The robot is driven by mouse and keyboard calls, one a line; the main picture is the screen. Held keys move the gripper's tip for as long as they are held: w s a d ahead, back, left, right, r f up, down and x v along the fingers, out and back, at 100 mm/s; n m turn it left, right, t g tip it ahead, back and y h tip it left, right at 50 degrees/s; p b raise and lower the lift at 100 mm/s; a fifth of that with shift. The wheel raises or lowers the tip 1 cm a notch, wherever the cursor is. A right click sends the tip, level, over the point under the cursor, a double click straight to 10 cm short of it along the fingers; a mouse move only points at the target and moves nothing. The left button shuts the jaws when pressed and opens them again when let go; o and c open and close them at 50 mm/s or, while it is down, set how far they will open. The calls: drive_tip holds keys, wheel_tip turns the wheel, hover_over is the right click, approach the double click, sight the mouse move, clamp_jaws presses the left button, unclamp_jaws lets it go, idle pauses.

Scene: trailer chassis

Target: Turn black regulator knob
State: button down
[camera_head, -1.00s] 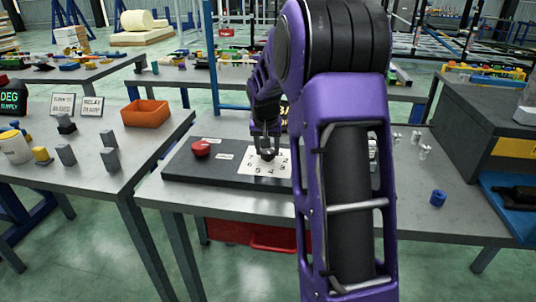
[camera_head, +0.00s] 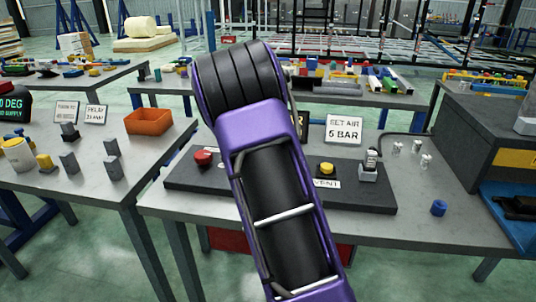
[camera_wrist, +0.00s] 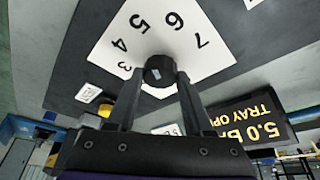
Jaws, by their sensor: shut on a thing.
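The black regulator knob (camera_wrist: 159,71) is round with a small pale mark on its end. It sits in the middle of a white dial plate (camera_wrist: 193,40) with numbers around it; 3 to 7 show in the wrist view. My gripper (camera_wrist: 158,80) is shut on the knob, one fingertip on each side. A display (camera_wrist: 255,125) at the right of the wrist view reads "5.0 BA" and "TRAY OP", cut off. In the head view my arm hides the knob, the dial and my gripper. A sign (camera_head: 344,129) there reads "SET AIR 5 BAR".
The dark panel (camera_head: 375,200) on the workbench carries a red button (camera_head: 203,158), a yellow button (camera_head: 327,169) labelled "VENT" and a grey switch-like part (camera_head: 370,165). An orange bin (camera_head: 148,121) stands on the left table. A blue cylinder (camera_head: 439,208) stands at the right.

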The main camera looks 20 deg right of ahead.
drive_tip(key=m+p, duration=0.1)
drive_tip(key=m+g+p, duration=0.1)
drive_tip(key=m, duration=0.1)
drive_tip(key=shift+w+r+m, duration=0.15)
drive_tip(key=shift+m, duration=0.15)
drive_tip(key=shift+m+g+p, duration=0.7)
drive_tip(key=shift+m+p, duration=0.35)
drive_tip(key=shift+m, duration=0.25)
drive_tip(key=shift+f+y, duration=0.2)
drive_tip(key=shift+y, duration=0.1)
drive_tip(key=shift+c, duration=1.4)
unclamp_jaws()
drive_tip(key=shift+r, duration=0.1)
drive_tip(key=p+v, duration=0.2)
drive_tip(key=v, duration=1.5)
drive_tip(key=shift+p, duration=0.3)
drive_tip(key=shift+w+r, duration=0.1)
drive_tip(key=shift+r, duration=0.05)
